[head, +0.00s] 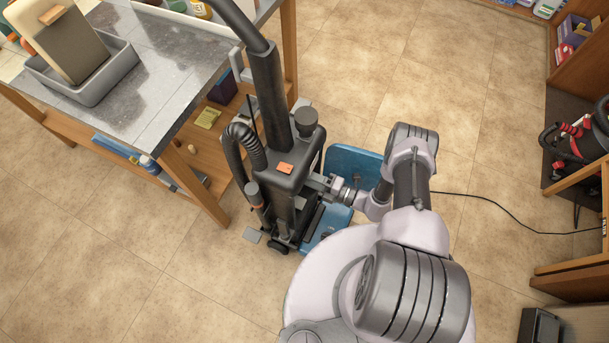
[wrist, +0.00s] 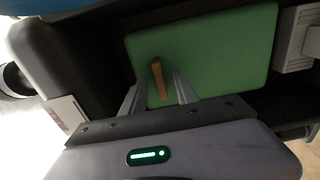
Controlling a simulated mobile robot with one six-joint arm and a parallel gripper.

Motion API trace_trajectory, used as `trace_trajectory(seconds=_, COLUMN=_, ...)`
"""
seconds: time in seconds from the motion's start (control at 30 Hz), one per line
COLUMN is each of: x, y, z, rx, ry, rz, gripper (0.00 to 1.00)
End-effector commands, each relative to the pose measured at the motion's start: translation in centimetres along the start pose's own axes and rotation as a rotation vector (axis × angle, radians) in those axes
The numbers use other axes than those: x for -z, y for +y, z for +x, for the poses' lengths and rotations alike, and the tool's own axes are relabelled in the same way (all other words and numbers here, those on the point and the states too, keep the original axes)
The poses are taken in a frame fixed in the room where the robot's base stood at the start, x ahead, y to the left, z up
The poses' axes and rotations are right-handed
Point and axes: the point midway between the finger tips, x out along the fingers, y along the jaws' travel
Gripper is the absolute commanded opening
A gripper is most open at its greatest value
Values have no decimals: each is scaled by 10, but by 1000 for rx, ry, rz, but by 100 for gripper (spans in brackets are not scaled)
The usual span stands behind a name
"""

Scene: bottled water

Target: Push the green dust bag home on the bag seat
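The green dust bag (wrist: 225,50) shows in the wrist view as a flat green panel inside a dark compartment. An orange-tan tab (wrist: 157,80) stands out from its face. My gripper (wrist: 162,82) has its two fingers apart, one on each side of the tab, with gaps visible; whether the tips touch the green face is unclear. In the head view my gripper (head: 315,182) reaches the right side of the dark upright vacuum cleaner (head: 286,178). The bag is hidden there. The bag seat cannot be made out clearly in either view.
A blue panel (head: 350,168) stands beside the vacuum, and a blue piece (head: 326,228) lies low at its base. A workbench (head: 165,75) is close on the left. A black cable (head: 500,212) crosses the floor at right. The tiled floor is otherwise largely clear.

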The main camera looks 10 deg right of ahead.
Motion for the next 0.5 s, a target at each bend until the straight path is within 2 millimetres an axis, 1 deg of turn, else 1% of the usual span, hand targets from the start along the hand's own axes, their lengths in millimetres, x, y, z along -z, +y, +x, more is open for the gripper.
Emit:
trace_trajectory(seconds=0.17, x=0, y=0, z=0, rx=0, ry=0, rz=0, gripper=36)
trace_trajectory(seconds=0.27, x=0, y=1, z=-7, rx=0, ry=-1, rz=0, gripper=36)
trace_trajectory(seconds=0.37, x=-1, y=2, z=-27, rx=0, ry=-7, rz=1, gripper=36)
trace_trajectory(seconds=0.47, x=-2, y=3, z=-60, rx=0, ry=-10, rz=0, gripper=36)
trace_trajectory(seconds=0.5, x=-2, y=3, z=-74, rx=-1, ry=-10, rz=-1, gripper=36)
